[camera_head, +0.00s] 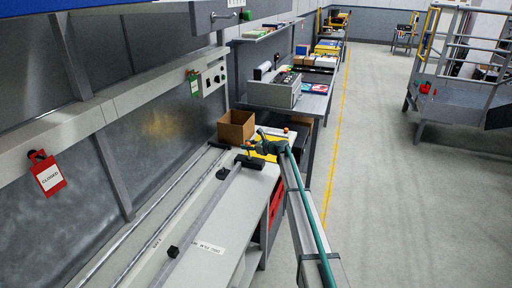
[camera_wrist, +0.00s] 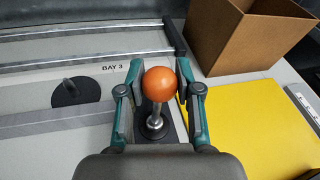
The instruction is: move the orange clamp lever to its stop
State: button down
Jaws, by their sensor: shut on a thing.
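The orange clamp lever (camera_wrist: 159,86) has a round orange ball knob on a short metal shaft that rises from a dark base in the wrist view. My gripper (camera_wrist: 159,95) has one teal finger on each side of the lever, shut on it just around the knob and upper shaft. In the head view my gripper (camera_head: 250,146) is at the end of the teal arm, over the far end of the white bench. The lever is small there and partly hidden by the gripper. The lever's stop cannot be made out.
An open cardboard box (camera_wrist: 240,38) stands behind and right of the lever. A yellow sheet (camera_wrist: 262,128) lies to the right. A black round base with a grey peg (camera_wrist: 72,92) is at left, near metal rails (camera_wrist: 80,48). The aisle floor (camera_head: 385,200) is clear.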

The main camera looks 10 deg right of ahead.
jog(key=shift+w+a+f+b, duration=0.15)
jog(key=shift+a+b, duration=0.15)
jog(key=shift+a, duration=0.15)
jog(key=shift+w+a+f+b, duration=0.15)
jog(key=shift+a+b, duration=0.1)
jog(key=shift+a, duration=0.15)
jog(key=shift+s+a+f, duration=0.1)
jog(key=shift+f, duration=0.05)
dwell(0.8)
jog(key=c, duration=0.8)
grip_release()
jog(key=shift+a, duration=0.1)
jog(key=shift+d, duration=0.3)
jog(key=v, duration=1.1)
jog(key=shift+s+d+r, duration=0.2)
jog(key=shift+d+r, duration=0.05)
